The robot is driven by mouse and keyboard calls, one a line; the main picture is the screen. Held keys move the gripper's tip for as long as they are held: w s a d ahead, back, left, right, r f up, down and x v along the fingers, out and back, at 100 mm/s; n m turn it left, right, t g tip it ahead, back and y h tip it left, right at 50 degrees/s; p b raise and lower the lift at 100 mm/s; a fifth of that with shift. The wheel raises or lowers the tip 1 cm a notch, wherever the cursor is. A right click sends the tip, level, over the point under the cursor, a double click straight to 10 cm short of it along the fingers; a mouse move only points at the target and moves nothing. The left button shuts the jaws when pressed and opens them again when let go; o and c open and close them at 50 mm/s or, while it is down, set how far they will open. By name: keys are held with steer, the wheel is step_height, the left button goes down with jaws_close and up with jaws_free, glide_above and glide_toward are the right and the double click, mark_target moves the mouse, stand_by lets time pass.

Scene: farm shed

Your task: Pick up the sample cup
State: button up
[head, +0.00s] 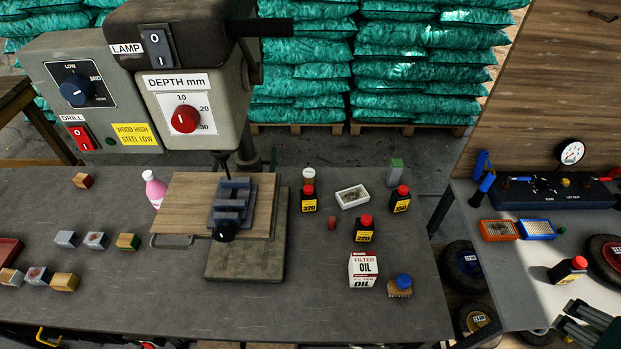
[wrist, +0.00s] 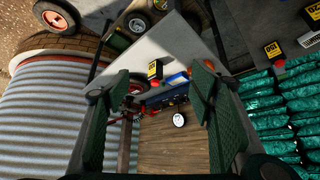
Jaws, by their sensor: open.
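A small round container with a pale rim and brownish top (head: 308,176) stands on the grey bench, behind a black bottle marked 320; it may be the sample cup, but I cannot tell for sure. A small dark red cylinder (head: 331,223) stands nearer, between the bottles. My gripper (head: 588,326) shows only in part at the lower right edge of the head view, over the right-hand table and far from both. In the wrist view my gripper (wrist: 160,82) has its green fingers wide apart with nothing held between them. Neither small container is clearly seen there.
A drill press (head: 190,100) with a wooden board and vise occupies the bench's middle. Black red-capped bottles (head: 363,230), a white tray (head: 352,196), an oil box (head: 363,269) and a brush (head: 401,287) stand nearby. A gap separates the bench from the right-hand table (head: 500,270).

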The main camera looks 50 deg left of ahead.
steer(key=shift+c, duration=0.5)
steer(key=shift+c, duration=1)
